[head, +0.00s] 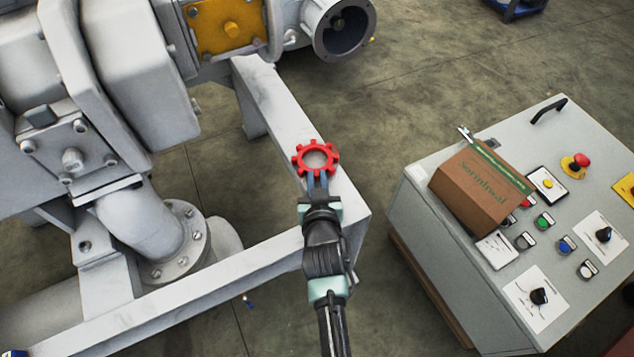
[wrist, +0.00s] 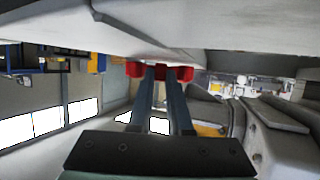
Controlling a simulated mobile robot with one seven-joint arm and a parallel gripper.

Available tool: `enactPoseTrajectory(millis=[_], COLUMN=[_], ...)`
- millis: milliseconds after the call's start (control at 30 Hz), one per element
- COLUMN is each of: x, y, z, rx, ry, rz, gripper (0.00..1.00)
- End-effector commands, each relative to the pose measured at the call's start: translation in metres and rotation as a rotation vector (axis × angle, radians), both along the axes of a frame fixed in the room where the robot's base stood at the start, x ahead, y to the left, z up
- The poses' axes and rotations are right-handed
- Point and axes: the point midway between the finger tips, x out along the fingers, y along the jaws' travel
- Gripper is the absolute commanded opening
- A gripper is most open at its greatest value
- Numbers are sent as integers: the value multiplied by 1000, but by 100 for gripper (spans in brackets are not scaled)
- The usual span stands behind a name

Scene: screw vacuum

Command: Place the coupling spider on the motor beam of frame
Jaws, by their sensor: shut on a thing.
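The coupling spider (head: 331,148) is a red ring with several stubby lobes. In the head view it shows over the grey beam of the frame (head: 283,108), near the beam's front corner. My gripper (head: 317,181) is shut on the spider's near edge. In the wrist view the two fingers reach up to the red spider (wrist: 134,69), which shows right by a pale grey surface (wrist: 220,22). I cannot tell whether the spider touches the beam or is just above it.
A grey machine with a flanged pipe (head: 176,240) stands on the frame at the left. At the right is a control cabinet (head: 420,215) with buttons and knobs, bearing a brown cardboard box (head: 478,190). Open floor (head: 440,60) lies behind.

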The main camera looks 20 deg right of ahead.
Motion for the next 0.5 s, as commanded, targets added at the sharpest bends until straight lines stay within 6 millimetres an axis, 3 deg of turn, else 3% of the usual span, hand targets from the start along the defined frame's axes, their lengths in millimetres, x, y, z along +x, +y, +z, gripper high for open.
enactPoseTrajectory(millis=[367,400,500], x=[1,0,0], y=[0,0,0], z=[-7,-6,-6], rx=[-1,0,0], ry=[-2,-1,-1], rz=[0,0,0], gripper=[0,22,40])
